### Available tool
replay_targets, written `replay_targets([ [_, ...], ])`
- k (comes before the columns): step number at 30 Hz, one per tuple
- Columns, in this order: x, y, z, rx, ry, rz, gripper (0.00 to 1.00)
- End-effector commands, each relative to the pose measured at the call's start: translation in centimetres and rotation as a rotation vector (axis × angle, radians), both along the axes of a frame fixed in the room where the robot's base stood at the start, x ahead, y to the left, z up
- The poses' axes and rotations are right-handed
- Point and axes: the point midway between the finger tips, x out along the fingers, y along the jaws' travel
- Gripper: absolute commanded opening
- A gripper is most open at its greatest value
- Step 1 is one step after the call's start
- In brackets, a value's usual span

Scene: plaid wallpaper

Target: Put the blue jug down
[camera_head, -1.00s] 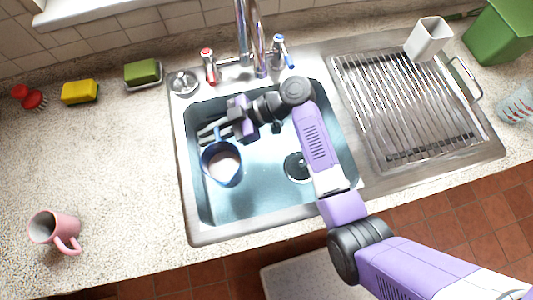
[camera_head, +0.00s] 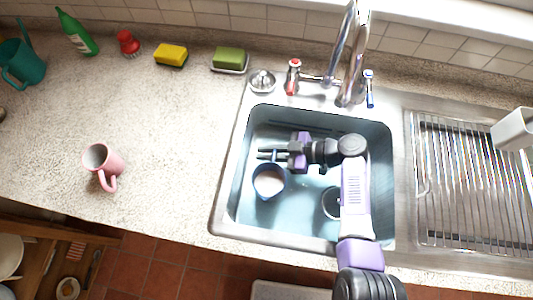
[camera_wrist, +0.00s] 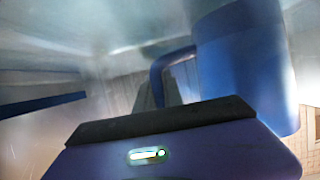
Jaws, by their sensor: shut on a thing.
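The blue jug (camera_head: 269,182) is inside the sink basin (camera_head: 246,205), in its left part, with its open top facing up and something pale inside. My gripper (camera_head: 272,156) is shut on the jug at its far side, by the handle. In the wrist view the jug's blue body (camera_wrist: 248,65) fills the upper right, with its curved handle (camera_wrist: 158,62) reaching down to the gripper. The exact grip on the handle is partly hidden. I cannot tell whether the jug's base touches the basin floor.
The tap (camera_head: 352,60) stands behind the basin, and a drying rack (camera_head: 470,190) is to the right. A yellow sponge (camera_head: 171,54), green sponge (camera_head: 230,59) and red brush (camera_head: 128,42) line the back. The counter's middle left is clear.

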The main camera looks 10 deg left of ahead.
Motion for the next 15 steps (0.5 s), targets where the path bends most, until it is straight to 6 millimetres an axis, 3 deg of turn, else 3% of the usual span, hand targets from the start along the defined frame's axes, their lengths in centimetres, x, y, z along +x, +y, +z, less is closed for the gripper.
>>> replay_targets([
  [6, 0.1, 0.0, -1.6, 0.003, -0.001, -0.002, 0.0],
  [15, 0.1, 0.0, -1.8, 0.002, -0.002, -0.001, 0.0],
])
